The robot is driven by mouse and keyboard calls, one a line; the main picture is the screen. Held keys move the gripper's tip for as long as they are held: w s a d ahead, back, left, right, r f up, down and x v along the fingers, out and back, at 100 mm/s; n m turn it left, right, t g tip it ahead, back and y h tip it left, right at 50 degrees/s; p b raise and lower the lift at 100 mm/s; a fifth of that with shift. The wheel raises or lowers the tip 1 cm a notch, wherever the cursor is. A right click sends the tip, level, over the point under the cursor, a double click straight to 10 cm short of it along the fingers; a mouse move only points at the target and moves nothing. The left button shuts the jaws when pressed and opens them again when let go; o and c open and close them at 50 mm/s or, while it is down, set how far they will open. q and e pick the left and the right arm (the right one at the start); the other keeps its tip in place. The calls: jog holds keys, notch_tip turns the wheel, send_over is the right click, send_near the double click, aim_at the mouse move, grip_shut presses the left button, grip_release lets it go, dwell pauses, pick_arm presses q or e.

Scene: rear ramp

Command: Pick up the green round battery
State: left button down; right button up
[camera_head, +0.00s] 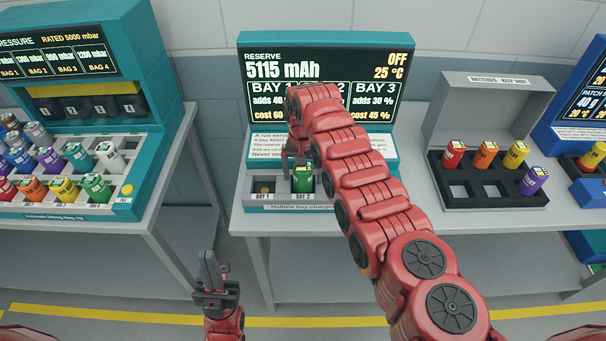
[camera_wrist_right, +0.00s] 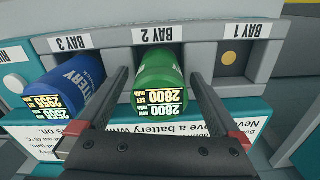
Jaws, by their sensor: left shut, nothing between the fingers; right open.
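The green round battery (camera_wrist_right: 158,70) stands in the slot marked BAY 2, its label reading 2800. It also shows in the head view (camera_head: 303,180), partly hidden by my right arm. My right gripper (camera_wrist_right: 160,88) is open, with one finger on each side of the green battery. Whether the fingers touch it I cannot tell. In the head view my right gripper (camera_head: 297,160) is at the charger, partly covered by the arm. My left gripper (camera_head: 213,278) is shut and empty, low in front of the gap between two benches.
A blue battery (camera_wrist_right: 72,88) sits in BAY 3, close beside my right gripper's finger. BAY 1 (camera_wrist_right: 230,62) is empty. A grey box (camera_head: 490,195) with several batteries stands at right. A teal station (camera_head: 145,165) with coloured canisters stands at left.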

jog(key=shift+f, duration=0.45)
grip_shut()
